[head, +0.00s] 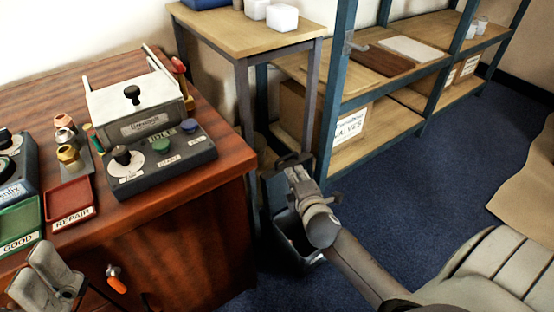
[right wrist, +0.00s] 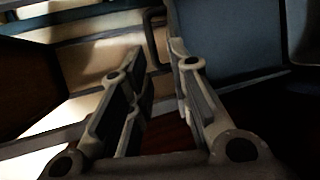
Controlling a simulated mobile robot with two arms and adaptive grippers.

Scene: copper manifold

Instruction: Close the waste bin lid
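The waste bin (head: 312,262) stands on the floor right of the wooden desk, with a dark inside and a grey rim. My right forearm and gripper cover much of it. A dark upright panel behind the gripper, probably the raised lid (head: 274,190), is mostly hidden. My right gripper (head: 291,162) is above the back of the bin, by a dark handle-like loop. In the right wrist view its fingers (right wrist: 155,55) are apart, with a thin loop near the tips; contact cannot be told. My left gripper (head: 42,280) is over the desk's front left, fingers apart and empty.
The desk (head: 180,240) carries a test device (head: 140,110), a red tray (head: 68,203) and a green tray (head: 20,225). A blue-framed shelf (head: 335,100) with boxes stands behind the bin. Blue carpet (head: 400,180) is free to the right.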

